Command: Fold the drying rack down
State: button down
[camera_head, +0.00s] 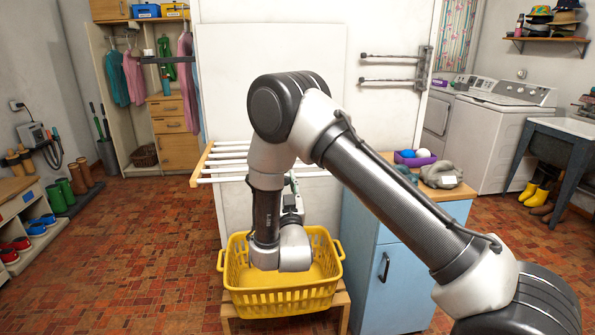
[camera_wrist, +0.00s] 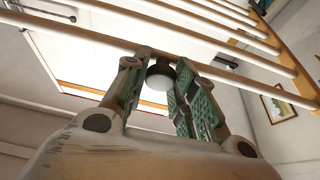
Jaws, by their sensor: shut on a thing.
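The drying rack (camera_head: 235,170) stands out level from the white panel, with white bars and a wooden side rail (camera_head: 202,165). The wrist view looks up at its white bars (camera_wrist: 235,52) and a wooden rail (camera_wrist: 290,75). A round knob (camera_wrist: 160,74) with a dark collar and pale end shows just below the front bar. My gripper (camera_wrist: 158,78) points up, its green-padded fingers shut on the knob from both sides. In the head view my arm hides much of the rack's right part, and the gripper (camera_head: 291,190) is only partly visible under it.
A yellow basket (camera_head: 285,300) on a wooden stool (camera_head: 342,308) stands below my wrist. The tiled floor (camera_head: 130,250) to the left is clear.

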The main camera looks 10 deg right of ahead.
jog(key=shift+s+f, duration=0.15)
jog(key=shift+f, duration=0.45)
jog(key=c, duration=1.2)
grip_release()
jog(key=v, duration=0.7)
jog(key=shift+s+f, duration=0.1)
jog(key=shift+s, duration=0.15)
